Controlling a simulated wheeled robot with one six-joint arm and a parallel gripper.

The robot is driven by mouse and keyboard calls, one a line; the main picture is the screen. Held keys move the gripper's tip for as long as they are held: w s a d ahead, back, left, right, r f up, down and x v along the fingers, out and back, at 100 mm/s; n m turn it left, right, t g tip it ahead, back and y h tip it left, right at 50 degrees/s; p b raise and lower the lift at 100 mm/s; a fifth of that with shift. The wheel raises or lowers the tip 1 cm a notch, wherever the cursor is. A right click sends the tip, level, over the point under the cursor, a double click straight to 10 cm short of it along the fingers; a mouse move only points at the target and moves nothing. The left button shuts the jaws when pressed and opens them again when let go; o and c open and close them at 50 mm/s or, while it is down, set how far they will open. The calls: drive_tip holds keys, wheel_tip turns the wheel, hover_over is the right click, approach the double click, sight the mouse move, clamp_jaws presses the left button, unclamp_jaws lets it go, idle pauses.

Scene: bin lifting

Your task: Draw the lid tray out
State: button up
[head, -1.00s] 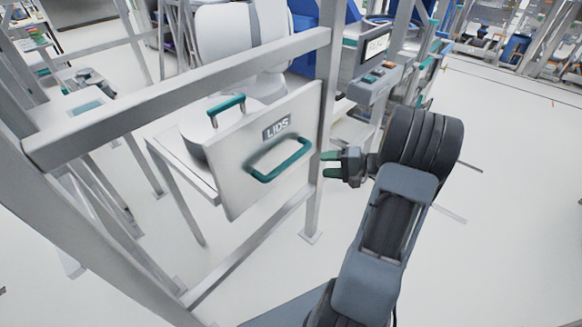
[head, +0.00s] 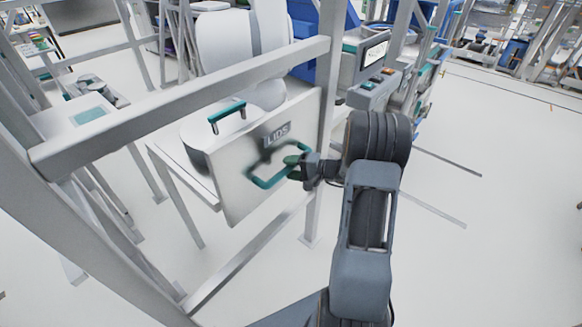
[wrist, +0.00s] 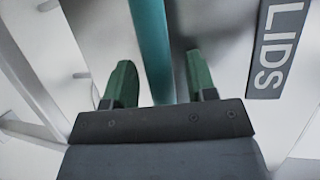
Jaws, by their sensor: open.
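The lid tray (head: 240,196) has a pale metal front with a dark LIDS label (head: 277,133) and a teal bar handle (head: 262,183). A lid with its own teal handle (head: 226,109) lies behind that front. My gripper (head: 292,167) is at the right part of the front handle in the head view. In the wrist view, the green fingers of my gripper (wrist: 160,82) are apart, with the teal tray handle (wrist: 152,45) between them. The LIDS label (wrist: 279,48) is to the right. Contact with the handle cannot be told.
A grey frame rail (head: 180,100) crosses above the tray, and an upright post (head: 325,120) stands just right of it. A control box with buttons (head: 372,92) is behind the post. Open floor (head: 490,220) lies to the right.

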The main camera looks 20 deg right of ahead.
drive_tip(key=shift+w+a, duration=0.15)
drive_tip(key=shift+c, duration=0.3)
clamp_jaws()
idle(0.3)
